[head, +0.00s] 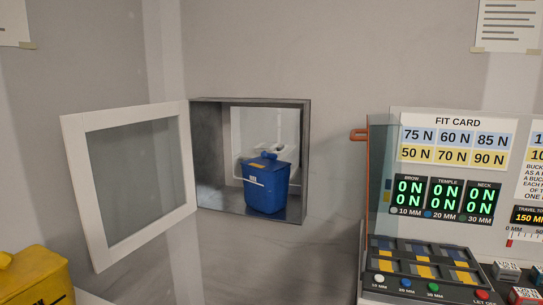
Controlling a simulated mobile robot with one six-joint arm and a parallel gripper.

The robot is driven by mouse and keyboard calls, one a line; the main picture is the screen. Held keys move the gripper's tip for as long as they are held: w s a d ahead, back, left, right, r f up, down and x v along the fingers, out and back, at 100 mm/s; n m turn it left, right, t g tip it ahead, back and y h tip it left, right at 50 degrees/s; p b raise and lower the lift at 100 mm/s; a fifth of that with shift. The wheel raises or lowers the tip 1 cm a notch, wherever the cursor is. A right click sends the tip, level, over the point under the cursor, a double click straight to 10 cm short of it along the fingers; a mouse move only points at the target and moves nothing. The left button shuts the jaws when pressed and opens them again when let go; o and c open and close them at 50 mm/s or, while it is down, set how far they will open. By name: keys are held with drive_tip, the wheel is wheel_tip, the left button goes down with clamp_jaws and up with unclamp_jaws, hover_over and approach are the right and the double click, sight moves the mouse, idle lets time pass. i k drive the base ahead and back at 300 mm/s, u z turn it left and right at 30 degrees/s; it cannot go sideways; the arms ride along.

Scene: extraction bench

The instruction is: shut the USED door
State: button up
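A white-framed door (79,197) with a glass pane stands wide open, swung out to the left of a grey wall hatch (305,160). Its right edge meets the left side of the hatch opening. I see no USED label on it, so I cannot tell by a label that it is the USED door. A blue lidded bucket (266,188) stands upright inside the hatch, near the front. My gripper is not in view.
A yellow container (35,277) stands at the lower left, below the door. A FIT CARD panel (458,122) with displays and a dark button console (428,270) fill the right side. An orange piece (359,135) sticks out at the panel's left edge. The space before the hatch looks clear.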

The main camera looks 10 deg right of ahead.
sight(74, 127)
drive_tip(key=z, duration=0.05)
drive_tip(key=k, duration=0.25)
drive_tip(key=u, duration=0.2)
drive_tip(key=i, duration=0.95)
drive_tip(key=z, duration=1.25)
drive_tip(key=k, duration=0.1)
drive_tip(key=u, duration=2.9)
